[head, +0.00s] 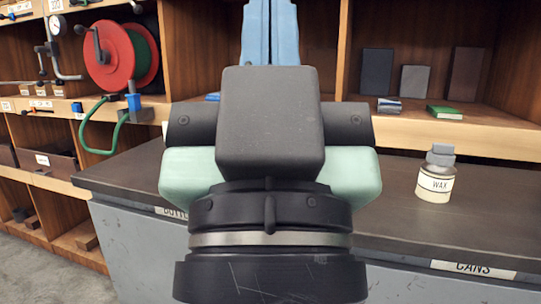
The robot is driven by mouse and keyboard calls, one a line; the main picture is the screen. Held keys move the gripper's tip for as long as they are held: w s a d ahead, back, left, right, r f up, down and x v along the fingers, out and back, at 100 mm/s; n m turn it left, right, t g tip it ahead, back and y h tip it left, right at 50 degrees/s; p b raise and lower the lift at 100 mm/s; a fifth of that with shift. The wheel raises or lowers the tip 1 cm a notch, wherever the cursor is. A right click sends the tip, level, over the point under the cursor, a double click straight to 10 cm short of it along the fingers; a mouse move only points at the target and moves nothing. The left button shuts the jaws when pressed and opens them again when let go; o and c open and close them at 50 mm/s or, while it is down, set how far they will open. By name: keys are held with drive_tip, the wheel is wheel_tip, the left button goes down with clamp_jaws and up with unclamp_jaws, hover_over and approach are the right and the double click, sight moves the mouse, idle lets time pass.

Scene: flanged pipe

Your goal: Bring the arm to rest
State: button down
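My arm fills the middle of the head view, with dark grey housings, mint-green parts and a pale ring low down. It rises in front of the workbench (470,222). No flanged pipe can be made out.
A jar labelled WAX (435,184) stands on the bench at right. The bench top right of the arm is mostly clear.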

wheel_tip(320, 180, up, 32)
drive_tip(key=p, duration=3)
